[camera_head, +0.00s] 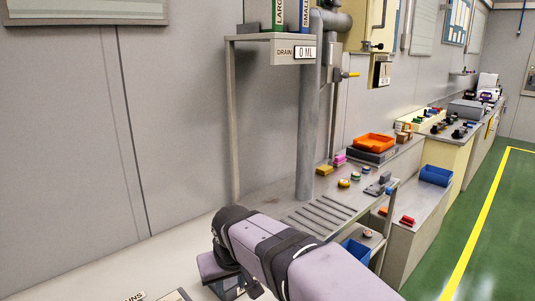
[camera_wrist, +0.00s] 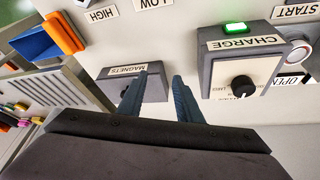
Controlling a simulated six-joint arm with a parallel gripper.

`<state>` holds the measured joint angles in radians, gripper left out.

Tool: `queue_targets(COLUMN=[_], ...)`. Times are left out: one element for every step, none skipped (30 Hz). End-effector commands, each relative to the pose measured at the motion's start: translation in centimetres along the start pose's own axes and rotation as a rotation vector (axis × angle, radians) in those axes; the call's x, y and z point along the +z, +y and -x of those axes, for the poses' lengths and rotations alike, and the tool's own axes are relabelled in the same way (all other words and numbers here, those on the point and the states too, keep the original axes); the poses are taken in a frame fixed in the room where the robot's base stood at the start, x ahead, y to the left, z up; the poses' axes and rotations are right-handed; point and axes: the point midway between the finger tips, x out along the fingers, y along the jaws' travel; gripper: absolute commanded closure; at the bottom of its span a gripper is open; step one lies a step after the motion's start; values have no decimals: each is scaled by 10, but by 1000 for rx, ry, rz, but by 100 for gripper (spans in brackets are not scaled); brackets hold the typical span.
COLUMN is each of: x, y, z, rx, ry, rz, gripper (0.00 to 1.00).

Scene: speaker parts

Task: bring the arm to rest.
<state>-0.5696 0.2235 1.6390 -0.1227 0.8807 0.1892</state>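My gripper (camera_wrist: 158,82) shows in the wrist view with its two dark blue fingers apart and nothing visibly held between them. Its fingertips are in front of a grey box labelled MAGNETS (camera_wrist: 153,88); I cannot tell whether they touch it. In the head view my purple arm (camera_head: 320,265) reaches in from the bottom and bends down at its black joint. The gripper fingers cannot be made out there.
In the wrist view a CHARGE box (camera_wrist: 245,70) with a black knob and lit green light stands right of the fingers. An orange and blue object (camera_wrist: 50,38) is at upper left. In the head view, a grey drain post (camera_head: 307,130) rises behind the arm.

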Motion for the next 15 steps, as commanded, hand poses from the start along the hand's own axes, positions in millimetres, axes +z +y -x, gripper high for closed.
queue_targets(x=[16, 28, 46, 60, 74, 94, 109, 124, 145, 160, 174, 192, 205, 217, 232], y=[31, 44, 61, 72, 83, 96, 104, 112, 120, 126, 130, 134, 136, 138, 139], z=[14, 17, 20, 23, 26, 30, 34, 38, 43, 47, 51, 56, 59, 63, 67], rx=[17, 24, 33, 38, 43, 48, 52, 55, 57, 58, 59, 59, 58, 58, 56], ry=[-37, -60, -90, -112, -136, -166, -187, -209, -237, -255, -274, -297, -314, -328, -346], rz=[-40, -60, -85, -106, -128, -156, -179, -201, -228, -250, -271, -296, -313, -330, -352], gripper=[68, 68, 68, 68, 68, 68, 68, 68, 68, 68, 68, 68, 68, 68, 68])
